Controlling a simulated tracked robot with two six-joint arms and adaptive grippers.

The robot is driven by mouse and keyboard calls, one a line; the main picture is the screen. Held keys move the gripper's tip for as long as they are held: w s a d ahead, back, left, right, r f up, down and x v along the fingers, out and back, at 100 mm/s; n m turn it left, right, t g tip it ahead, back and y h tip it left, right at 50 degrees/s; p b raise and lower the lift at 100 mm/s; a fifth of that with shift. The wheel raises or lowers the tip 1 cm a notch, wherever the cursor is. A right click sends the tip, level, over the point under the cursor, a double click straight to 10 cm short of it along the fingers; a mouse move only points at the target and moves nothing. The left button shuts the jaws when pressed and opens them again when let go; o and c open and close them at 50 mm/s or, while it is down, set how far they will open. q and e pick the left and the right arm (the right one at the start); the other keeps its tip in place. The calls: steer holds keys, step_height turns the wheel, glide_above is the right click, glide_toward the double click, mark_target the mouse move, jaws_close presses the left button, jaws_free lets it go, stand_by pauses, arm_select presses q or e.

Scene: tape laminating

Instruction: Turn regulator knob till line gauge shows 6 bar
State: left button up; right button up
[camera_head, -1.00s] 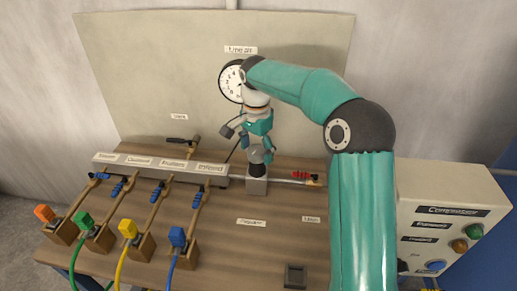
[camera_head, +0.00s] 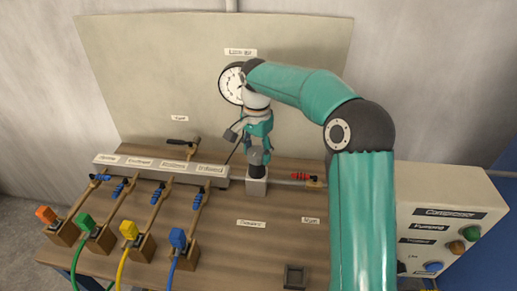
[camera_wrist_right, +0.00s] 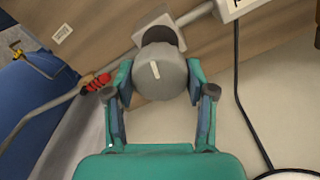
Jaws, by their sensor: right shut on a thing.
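The regulator knob (camera_wrist_right: 160,72) is a grey cylinder with a white mark on its face, in the right wrist view. My right gripper (camera_wrist_right: 159,85) has a finger on each side of it and is shut on it. In the head view my right gripper (camera_head: 258,140) points down over the regulator (camera_head: 257,187), a pale block on the pipe at the board's foot. The line gauge (camera_head: 231,84) is a white dial on the upright board; my arm covers its right part. I cannot read its needle. My left gripper is not in view.
A manifold (camera_head: 160,166) with several labelled outlets, blue-handled valves and coloured hose plugs fills the table's left side. A red-handled valve (camera_head: 304,177) sits right of the regulator. A compressor box (camera_head: 450,215) stands at the right. The front middle of the table is mostly clear.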

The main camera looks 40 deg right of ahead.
mark_target(256, 150)
steer(key=n+p, duration=0.1)
steer(key=n, duration=0.2)
steer(key=shift+w+a+r, duration=0.1)
steer(key=shift+r, duration=0.05)
steer(key=shift+n+p, duration=0.75)
steer(key=shift+n, duration=1.05)
steer(key=o, duration=1.2)
steer(key=shift+c, duration=0.2)
step_height(256, 150, up, 12)
steer(key=shift+f, duration=0.2)
